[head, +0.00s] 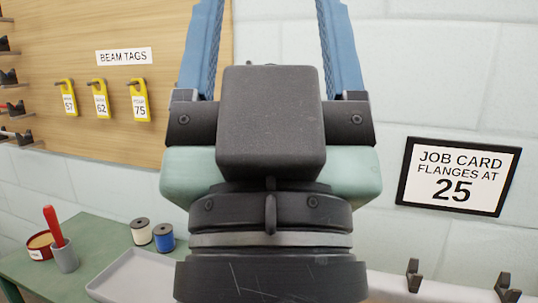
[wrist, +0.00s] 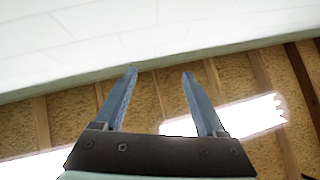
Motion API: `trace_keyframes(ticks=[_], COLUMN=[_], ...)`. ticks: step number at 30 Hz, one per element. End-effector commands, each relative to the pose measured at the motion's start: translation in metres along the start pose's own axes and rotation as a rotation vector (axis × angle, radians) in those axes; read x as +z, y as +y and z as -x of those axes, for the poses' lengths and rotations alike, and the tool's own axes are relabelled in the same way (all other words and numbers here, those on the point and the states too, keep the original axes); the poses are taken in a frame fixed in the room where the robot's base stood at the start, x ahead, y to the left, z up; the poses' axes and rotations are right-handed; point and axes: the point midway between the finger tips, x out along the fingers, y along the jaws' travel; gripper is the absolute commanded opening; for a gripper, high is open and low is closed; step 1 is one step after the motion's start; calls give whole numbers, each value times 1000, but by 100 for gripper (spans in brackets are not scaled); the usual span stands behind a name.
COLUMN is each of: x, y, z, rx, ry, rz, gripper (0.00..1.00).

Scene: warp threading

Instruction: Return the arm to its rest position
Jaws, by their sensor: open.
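My gripper (wrist: 160,72) shows in the wrist view with its two blue fingers apart and nothing between them. In the head view my gripper (head: 262,40) is large and close, pointing up, with its fingers spread and their tips cut off by the top edge. Its dark body hides the middle of the scene. The wrist view looks up past the fingers at a white tiled surface and a brown, beamed surface with bright light patches.
A green table (head: 95,245) at lower left holds a grey tray (head: 135,272), a white spool (head: 141,232), a blue spool (head: 164,237), a grey cup (head: 65,258) with a red-handled tool and a red tin (head: 40,246). Yellow tags (head: 100,99) hang on a wooden board (head: 60,30). A job card (head: 458,177) reads 25.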

Motion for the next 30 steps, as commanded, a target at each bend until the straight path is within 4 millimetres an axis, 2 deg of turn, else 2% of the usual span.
trace_keyframes(ticks=[1, 3, 9, 15, 19, 25, 26, 29, 30], x=[-22, -36, -77, -107, -116, -117, -116, -116, -116], y=[0, 0, -1, -1, -1, -1, -1, -1, -1], z=[-24, -40, -84, -117, -126, -127, -127, -126, -126], rx=[0, -1, -1, -2, -2, -2, -2, -2, -2], ry=[-2, -3, -4, -5, -6, -6, -6, -6, -6], rz=[-1, -1, -2, -3, -3, -3, -3, -3, -3], gripper=[73, 73, 73, 73, 73, 73, 71, 53, 50])
